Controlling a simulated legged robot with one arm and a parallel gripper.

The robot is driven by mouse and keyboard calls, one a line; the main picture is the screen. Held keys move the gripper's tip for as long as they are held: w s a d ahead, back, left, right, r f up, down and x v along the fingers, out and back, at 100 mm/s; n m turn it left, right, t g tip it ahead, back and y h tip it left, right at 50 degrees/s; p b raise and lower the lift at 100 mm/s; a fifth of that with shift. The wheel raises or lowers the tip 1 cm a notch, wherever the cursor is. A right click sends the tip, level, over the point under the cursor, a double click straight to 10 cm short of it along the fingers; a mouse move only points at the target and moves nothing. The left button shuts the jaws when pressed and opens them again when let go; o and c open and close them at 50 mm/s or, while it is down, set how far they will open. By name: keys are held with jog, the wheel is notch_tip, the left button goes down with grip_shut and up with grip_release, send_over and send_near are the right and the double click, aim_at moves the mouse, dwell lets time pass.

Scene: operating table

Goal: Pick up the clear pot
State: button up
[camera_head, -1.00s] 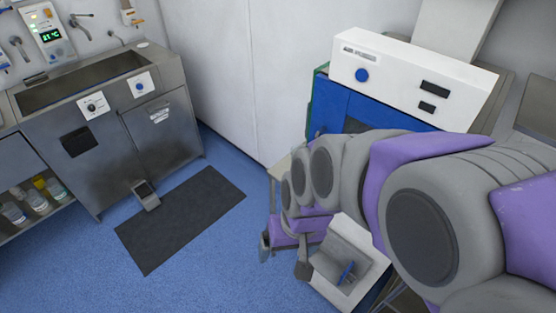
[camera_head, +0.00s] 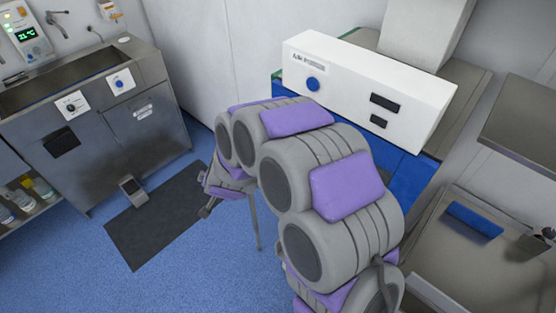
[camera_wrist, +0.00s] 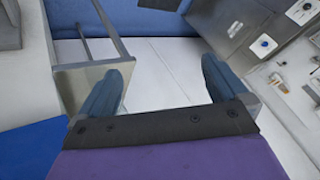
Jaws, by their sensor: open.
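I cannot make out a clear pot in either view. In the head view my arm reaches across the middle, and my gripper (camera_head: 207,206) is at its far left end, above the blue floor and near the dark mat. In the wrist view my gripper (camera_wrist: 163,82) shows two blue-grey fingers spread wide apart with nothing between them. Beyond the fingers are a pale wall and a metal stand.
A steel sink cabinet (camera_head: 150,125) stands at left, with bottles (camera_head: 25,195) on a low shelf. A white machine (camera_head: 365,90) is behind my arm. A dark mat (camera_head: 145,225) lies on the floor.

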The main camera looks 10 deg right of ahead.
jog(key=w+a+f+m+t+h+p, duration=0.1)
jog(key=w+a+f+m+t+h, duration=0.2)
jog(key=f, duration=0.5)
jog(key=s+d+f+n+t+h+p, duration=0.15)
jog(key=s+d+t+h, duration=0.3)
jog(key=d+h, duration=0.55)
jog(key=shift+y, duration=0.5)
jog(key=b+x, duration=0.1)
jog(key=x, duration=1)
jog(key=shift+w+d+f+b, duration=0.1)
jog(key=shift+d+b, duration=0.25)
jog(key=shift+d, duration=0.1)
jog(key=w+d, duration=0.2)
jog(key=d, duration=0.1)
jog(key=w, duration=0.1)
jog(key=w+b, duration=0.1)
jog(key=w+f+b, duration=0.1)
jog(key=shift+w+d, duration=0.35)
jog(key=shift+w, duration=0.25)
jog(key=shift+d, duration=0.55)
jog(key=shift+c, duration=1.3)
jog(key=shift+a, duration=0.35)
jog(key=c, duration=0.6)
jog(key=shift+d, duration=0.15)
jog(key=shift+c, duration=1.2)
jog(key=shift+d, duration=0.15)
